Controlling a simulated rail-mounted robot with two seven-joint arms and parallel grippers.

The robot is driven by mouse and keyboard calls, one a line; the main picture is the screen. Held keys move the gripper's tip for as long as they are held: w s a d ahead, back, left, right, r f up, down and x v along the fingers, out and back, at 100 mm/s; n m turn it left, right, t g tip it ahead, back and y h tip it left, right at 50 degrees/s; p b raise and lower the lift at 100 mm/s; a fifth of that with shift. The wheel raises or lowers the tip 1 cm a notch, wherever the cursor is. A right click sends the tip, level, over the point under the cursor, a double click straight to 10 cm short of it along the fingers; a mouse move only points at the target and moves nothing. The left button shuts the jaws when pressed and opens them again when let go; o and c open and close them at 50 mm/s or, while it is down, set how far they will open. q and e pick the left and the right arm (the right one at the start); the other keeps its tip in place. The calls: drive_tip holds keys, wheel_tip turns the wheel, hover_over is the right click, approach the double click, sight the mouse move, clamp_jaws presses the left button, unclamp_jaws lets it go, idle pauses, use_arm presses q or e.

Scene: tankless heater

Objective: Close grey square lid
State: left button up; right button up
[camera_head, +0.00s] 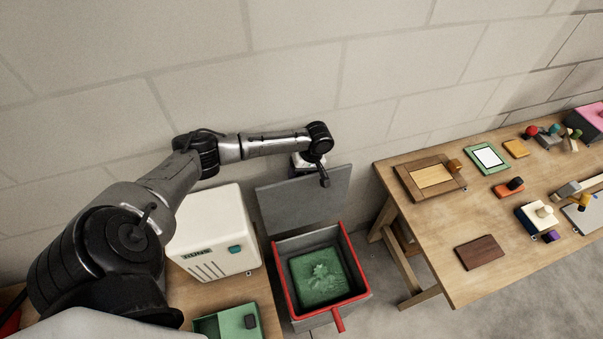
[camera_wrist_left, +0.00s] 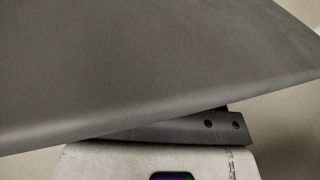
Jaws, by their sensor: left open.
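The grey square lid (camera_head: 303,203) stands open and upright at the back of a grey bin with a red rim (camera_head: 283,287). My left gripper (camera_head: 324,179) is at the lid's top edge, partly hidden by my arm and the lid. In the left wrist view the lid (camera_wrist_left: 140,65) fills the upper part, close to the camera. It covers most of the dark gripper finger (camera_wrist_left: 205,127). The left gripper is open; whether it touches the lid cannot be told. My right gripper is not in view.
The bin holds a green block (camera_head: 318,274), and a red handle (camera_head: 338,320) sticks out in front. A white box (camera_head: 217,232) stands close on the left, beside a green tray (camera_head: 209,327). A wooden table (camera_head: 425,225) with several small objects is on the right. A block wall is behind.

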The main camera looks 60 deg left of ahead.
use_arm(q)
drive_tip(key=shift+r, duration=0.1)
clamp_jaws()
idle(0.5)
